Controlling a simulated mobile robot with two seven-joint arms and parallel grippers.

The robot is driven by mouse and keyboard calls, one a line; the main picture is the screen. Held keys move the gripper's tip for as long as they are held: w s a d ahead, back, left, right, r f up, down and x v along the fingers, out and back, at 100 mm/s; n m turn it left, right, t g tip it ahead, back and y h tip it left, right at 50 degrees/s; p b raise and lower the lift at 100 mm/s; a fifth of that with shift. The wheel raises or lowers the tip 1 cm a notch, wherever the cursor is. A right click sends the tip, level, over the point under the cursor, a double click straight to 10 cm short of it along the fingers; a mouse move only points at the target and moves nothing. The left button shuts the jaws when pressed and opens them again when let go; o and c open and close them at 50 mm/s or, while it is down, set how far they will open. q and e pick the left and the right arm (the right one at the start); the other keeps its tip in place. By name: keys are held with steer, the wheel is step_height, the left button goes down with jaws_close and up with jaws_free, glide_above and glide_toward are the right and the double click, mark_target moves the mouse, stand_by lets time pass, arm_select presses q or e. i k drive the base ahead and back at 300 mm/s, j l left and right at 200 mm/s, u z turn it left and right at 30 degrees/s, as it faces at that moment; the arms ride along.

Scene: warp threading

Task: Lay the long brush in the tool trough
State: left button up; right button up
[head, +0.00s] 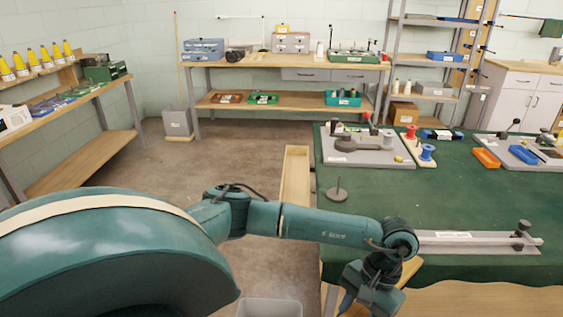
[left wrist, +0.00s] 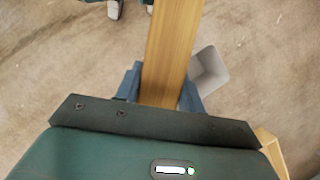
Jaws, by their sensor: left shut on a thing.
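My left gripper (head: 365,298) is low at the near left corner of the green table, seen from behind my arm in the head view. In the left wrist view, its blue fingers (left wrist: 160,88) are shut on a flat wooden bar, which I take to be the long brush (left wrist: 172,45). The bar extends upward out of the picture, over the floor; no bristles show. The tool trough (head: 296,175) appears to be the narrow light-wood box along the table's left edge, partly hidden by my arm. My right gripper is not in view.
The green table (head: 375,205) holds a grey fixture board (head: 350,160), a small weighted post (head: 337,193) and a grey rail (head: 470,243). A pale bin (head: 270,308) stands on the floor, also in the left wrist view (left wrist: 208,70). The floor left of the trough is clear.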

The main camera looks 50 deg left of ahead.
mark_target(296, 183)
steer(key=k+j+z, duration=0.1)
steer(key=k+j, duration=0.35)
steer(key=j, duration=0.15)
steer(key=k+j, duration=0.45)
steer(key=j, duration=0.15)
steer(key=k+j+z, duration=0.1)
steer(key=j, duration=0.2)
steer(key=k+j+z, duration=0.1)
steer(key=j, duration=0.2)
steer(key=k+j+z, duration=0.1)
steer(key=j, duration=0.15)
steer(key=j+z, duration=0.15)
steer(key=j, duration=0.3)
steer(key=k+j+z, duration=0.15)
steer(key=j, duration=0.3)
steer(key=j+z, duration=0.2)
steer(key=j, duration=0.75)
steer(key=j+z, duration=0.2)
steer(key=j, duration=0.7)
steer(key=i+j+z, duration=0.1)
steer(key=j, duration=0.35)
steer(key=i+j, duration=0.2)
steer(key=j, duration=0.25)
steer(key=i+j+z, duration=0.15)
steer(key=j, duration=0.35)
steer(key=j+z, duration=0.1)
steer(key=j, duration=0.35)
steer(key=i, duration=0.05)
